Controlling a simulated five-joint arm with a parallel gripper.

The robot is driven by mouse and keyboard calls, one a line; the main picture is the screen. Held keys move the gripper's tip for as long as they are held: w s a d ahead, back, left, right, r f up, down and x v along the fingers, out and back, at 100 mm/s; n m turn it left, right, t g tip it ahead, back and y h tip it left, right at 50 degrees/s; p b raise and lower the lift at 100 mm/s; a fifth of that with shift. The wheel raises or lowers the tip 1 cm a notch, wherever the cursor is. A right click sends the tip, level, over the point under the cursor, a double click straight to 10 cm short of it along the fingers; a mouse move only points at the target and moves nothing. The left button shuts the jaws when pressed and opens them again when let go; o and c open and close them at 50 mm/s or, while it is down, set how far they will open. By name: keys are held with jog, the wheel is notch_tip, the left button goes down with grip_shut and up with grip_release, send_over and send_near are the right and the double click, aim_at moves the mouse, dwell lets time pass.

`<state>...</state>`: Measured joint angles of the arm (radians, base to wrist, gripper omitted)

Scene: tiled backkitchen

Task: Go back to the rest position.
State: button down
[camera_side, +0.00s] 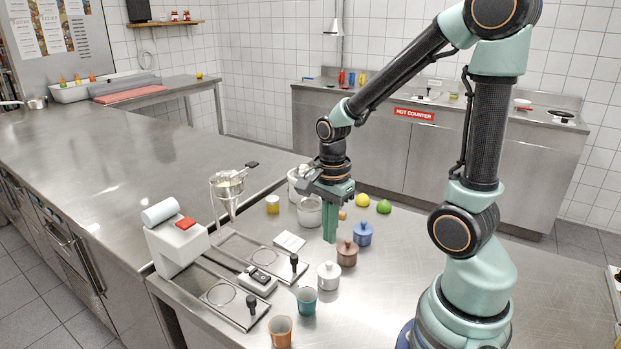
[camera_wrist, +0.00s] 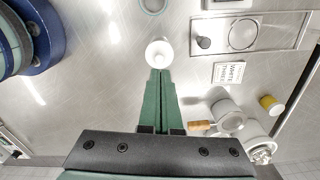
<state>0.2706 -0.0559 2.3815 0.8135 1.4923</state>
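My gripper (camera_side: 330,238) hangs over the steel counter, fingers pointing down. In the wrist view, its two green fingers (camera_wrist: 160,74) lie side by side with no clear gap, and nothing shows between them. A white lidded pot (camera_side: 328,275) stands on the counter, below and apart from the fingertips in the side view. It also shows just beyond the tips in the wrist view (camera_wrist: 159,52). A brown pot (camera_side: 347,254) and a blue pot (camera_side: 363,235) stand near it, to the right of the fingers.
A teal cup (camera_side: 306,300) and an orange cup (camera_side: 281,331) stand at the front. A dispenser (camera_side: 176,242), a strainer on a stand (camera_side: 228,188), and a small card (camera_side: 289,241) are to the left. A lemon (camera_side: 362,200) and a lime (camera_side: 384,206) lie behind.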

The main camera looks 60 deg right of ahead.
jog(key=shift+r, duration=0.55)
jog(key=a+r+n+t, duration=0.5)
jog(key=r+n, duration=0.7)
jog(key=n, duration=0.8)
jog(key=shift+w+a+t, duration=0.3)
jog(key=shift+w+a, duration=0.15)
jog(key=shift+a, duration=0.9)
